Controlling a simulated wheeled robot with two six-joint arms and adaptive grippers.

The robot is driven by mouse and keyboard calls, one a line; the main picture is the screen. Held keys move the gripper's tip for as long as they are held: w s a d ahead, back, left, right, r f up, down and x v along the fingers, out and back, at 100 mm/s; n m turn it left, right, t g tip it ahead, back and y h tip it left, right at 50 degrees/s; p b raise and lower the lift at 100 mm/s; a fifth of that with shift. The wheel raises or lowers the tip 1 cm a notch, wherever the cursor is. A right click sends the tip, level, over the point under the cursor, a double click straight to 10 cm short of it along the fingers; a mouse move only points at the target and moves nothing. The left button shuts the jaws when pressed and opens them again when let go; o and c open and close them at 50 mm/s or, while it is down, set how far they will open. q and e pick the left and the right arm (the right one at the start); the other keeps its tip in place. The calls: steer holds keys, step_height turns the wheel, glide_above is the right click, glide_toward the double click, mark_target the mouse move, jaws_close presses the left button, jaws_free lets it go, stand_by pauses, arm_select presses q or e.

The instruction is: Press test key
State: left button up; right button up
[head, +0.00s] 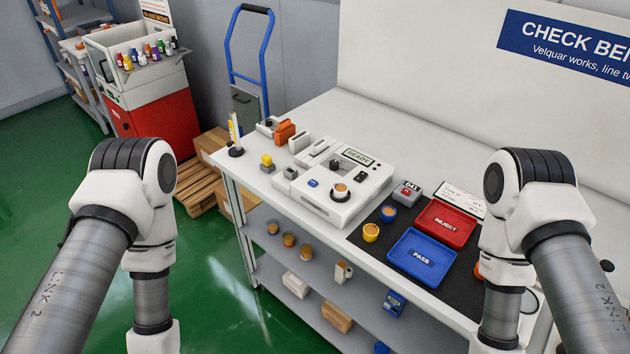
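A white tester (345,215) stands on the bench, with a small display (357,156) that appears to read READY. A small blue key (313,183) is on its front left, and a black switch (361,177) is on its right. A round part with an orange-brown centre (340,189) sits in a dark-ringed seat on the tester. Whether the blue key is the test key, I cannot tell. Both my arms hang down at the left and right sides of the picture, apart from the tester. Both grippers are below the frame.
A blue PASS tray (411,278) and red REJECT tray (458,236) lie on a black mat right of the tester. The back bench surface is clear.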

stand_by(0.3)
arm_select(q)
jaws_close()
stand_by(1.2)
